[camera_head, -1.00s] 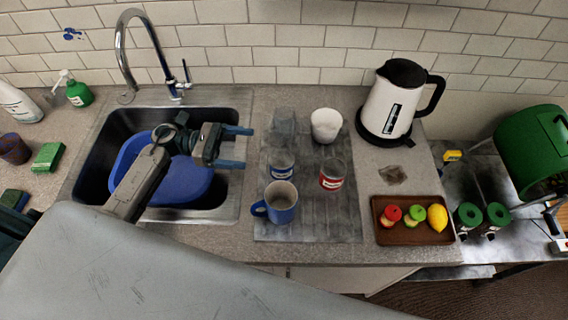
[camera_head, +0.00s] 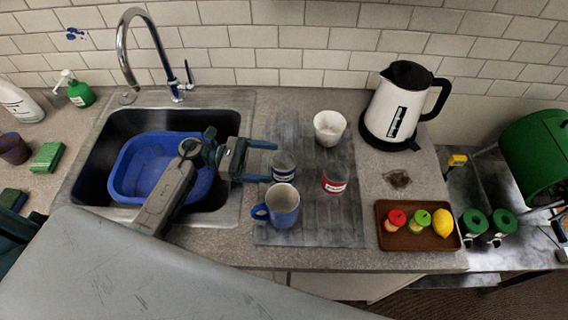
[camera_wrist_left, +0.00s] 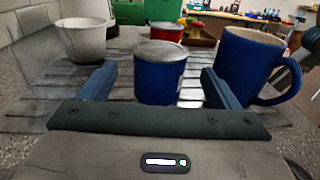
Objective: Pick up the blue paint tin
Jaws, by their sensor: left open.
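The blue paint tin (camera_head: 283,167) stands upright on the grey draining mat, with a grey lid and a pale label band. In the left wrist view the blue tin (camera_wrist_left: 160,76) stands straight ahead, in line with the gap between the fingers. My left gripper (camera_head: 270,162) is open and level, its fingertips just left of the tin. In the wrist view its two fingers (camera_wrist_left: 157,88) lie on either side of the tin's lower part in the picture. I cannot tell whether they touch it. My right gripper is not in view.
A blue mug (camera_head: 284,207) stands close in front of the tin. A red tin (camera_head: 335,180) stands to its right and a white cup (camera_head: 329,128) behind. The sink (camera_head: 232,196) with a blue basin (camera_head: 124,172) is left. A tray (camera_head: 392,243) holds fruit-like items.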

